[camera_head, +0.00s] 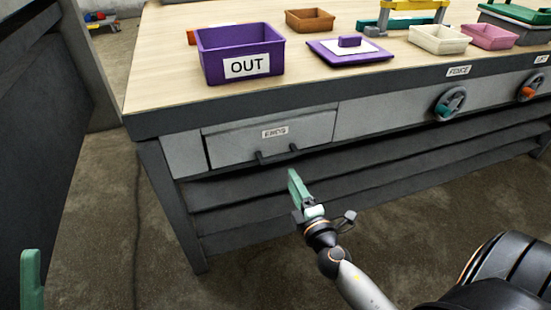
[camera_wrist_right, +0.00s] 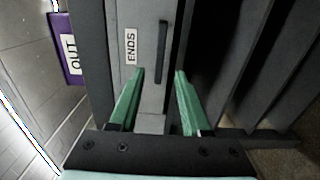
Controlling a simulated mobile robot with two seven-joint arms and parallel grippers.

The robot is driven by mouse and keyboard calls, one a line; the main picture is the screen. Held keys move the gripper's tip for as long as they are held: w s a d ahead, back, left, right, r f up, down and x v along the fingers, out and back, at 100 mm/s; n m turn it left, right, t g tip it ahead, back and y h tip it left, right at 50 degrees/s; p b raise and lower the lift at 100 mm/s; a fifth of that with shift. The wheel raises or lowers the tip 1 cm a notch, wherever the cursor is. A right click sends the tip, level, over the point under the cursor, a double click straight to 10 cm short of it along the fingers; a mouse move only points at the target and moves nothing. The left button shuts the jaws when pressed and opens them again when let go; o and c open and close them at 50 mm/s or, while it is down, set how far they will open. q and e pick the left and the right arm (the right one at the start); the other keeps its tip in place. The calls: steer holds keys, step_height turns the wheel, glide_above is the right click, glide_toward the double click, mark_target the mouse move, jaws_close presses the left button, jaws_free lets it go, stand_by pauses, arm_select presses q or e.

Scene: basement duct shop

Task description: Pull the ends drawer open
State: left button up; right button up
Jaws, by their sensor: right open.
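The ends drawer (camera_head: 240,145) is a grey front under the left end of the workbench, with an "ENDS" label and a dark bar handle (camera_head: 276,154) along its lower part. Its front looks shut or nearly so. My right gripper (camera_head: 296,182) is below and in front of the handle, apart from it. In the right wrist view the green fingers (camera_wrist_right: 158,90) are spread and empty, with the handle (camera_wrist_right: 161,52) ahead, between their lines. The drawer front (camera_wrist_right: 150,95) fills the middle there. Part of my left gripper (camera_head: 31,280) shows at the lower left edge; its jaw gap is hidden.
The workbench (camera_head: 165,95) carries a purple "OUT" bin (camera_head: 240,55), a purple lid (camera_head: 350,52), a brown tray (camera_head: 310,20), and cream (camera_head: 438,40) and pink (camera_head: 490,37) trays. Dark slats lie below the drawer. Floor in front is clear.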

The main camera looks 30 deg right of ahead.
mark_target(281, 160)
steer(key=x, duration=1)
steer(key=shift+w, duration=0.25)
jaws_close()
stand_by(1.0)
